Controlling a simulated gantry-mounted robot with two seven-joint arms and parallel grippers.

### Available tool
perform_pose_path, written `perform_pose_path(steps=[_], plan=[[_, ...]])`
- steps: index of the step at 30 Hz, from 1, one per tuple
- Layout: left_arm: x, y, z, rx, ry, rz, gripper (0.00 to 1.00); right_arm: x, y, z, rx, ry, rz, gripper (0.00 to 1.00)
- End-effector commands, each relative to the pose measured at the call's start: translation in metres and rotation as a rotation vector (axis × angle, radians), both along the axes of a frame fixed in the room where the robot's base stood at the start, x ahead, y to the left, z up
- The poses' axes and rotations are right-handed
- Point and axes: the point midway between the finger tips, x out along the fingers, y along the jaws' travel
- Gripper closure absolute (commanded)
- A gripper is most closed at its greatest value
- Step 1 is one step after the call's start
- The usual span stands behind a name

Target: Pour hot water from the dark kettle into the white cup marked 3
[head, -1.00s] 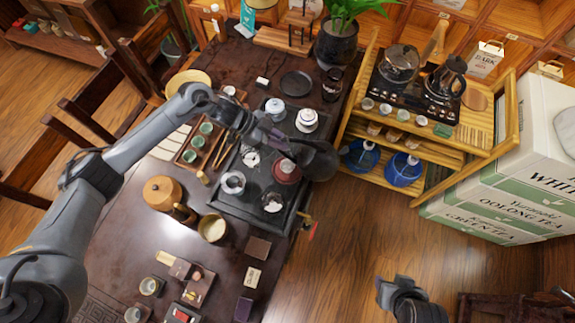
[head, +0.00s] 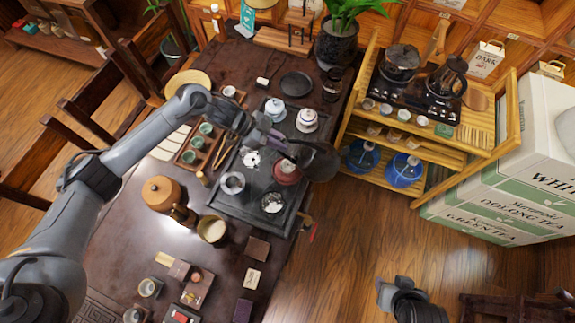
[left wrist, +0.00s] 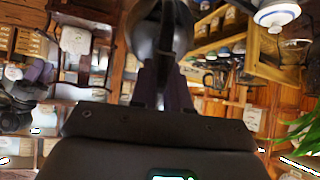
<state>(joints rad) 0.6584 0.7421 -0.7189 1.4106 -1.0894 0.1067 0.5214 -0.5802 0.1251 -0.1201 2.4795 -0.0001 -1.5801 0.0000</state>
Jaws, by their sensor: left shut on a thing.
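My left gripper (head: 281,143) is shut on the dark kettle (head: 322,163) and holds it over the right part of the black tea tray (head: 240,210). In the left wrist view the kettle (left wrist: 160,30) shows dark and rounded between the fingers. White lidded cups, one with blue trim (head: 275,109) and one beside it (head: 306,120), stand at the tray's far end. A red-brown lidded pot (head: 287,172) is close beside the kettle. A small white cup (head: 251,159) sits left of it. No number 3 is readable on any cup. My right gripper (head: 385,291) is away from the table; its jaws are unclear.
Clear glass vessels (head: 233,183) stand on the tray's near half. A wooden tray with green cups (head: 200,141) is at left. A plant pot (head: 337,48) and a shelf cart (head: 430,135) stand beyond. Open floor (head: 350,240) lies right of the table.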

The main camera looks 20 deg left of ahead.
Motion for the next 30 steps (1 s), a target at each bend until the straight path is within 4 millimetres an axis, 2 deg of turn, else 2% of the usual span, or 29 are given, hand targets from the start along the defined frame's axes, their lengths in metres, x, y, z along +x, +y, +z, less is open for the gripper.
perform_pose_path(steps=[1,3,13,15,18,24,30], plan=[[0.003,-0.004,0.011,0.004,-0.006,-0.002,1.0,0.0,0.0,0.008,-0.001,0.001,0.001,0.57],[0.004,-0.008,0.019,0.033,0.002,-0.002,1.0,0.0,0.0,0.019,-0.002,0.002,0.001,0.57],[0.012,-0.038,0.039,0.22,0.05,-0.003,1.0,0.0,0.0,0.068,0.001,-0.002,-0.001,0.57],[0.015,-0.051,0.033,0.268,0.064,-0.006,1.0,0.0,0.0,0.07,0.002,-0.004,-0.001,0.57],[0.018,-0.061,0.028,0.318,0.078,-0.002,1.0,0.0,0.002,0.072,0.006,-0.003,-0.003,0.57],[0.019,-0.065,0.025,0.35,0.087,-0.002,1.0,0.0,0.002,0.072,0.007,0.0,-0.005,0.57],[0.022,-0.08,0.028,0.409,0.103,-0.002,1.0,0.0,0.002,0.081,0.009,0.001,-0.006,0.57]])
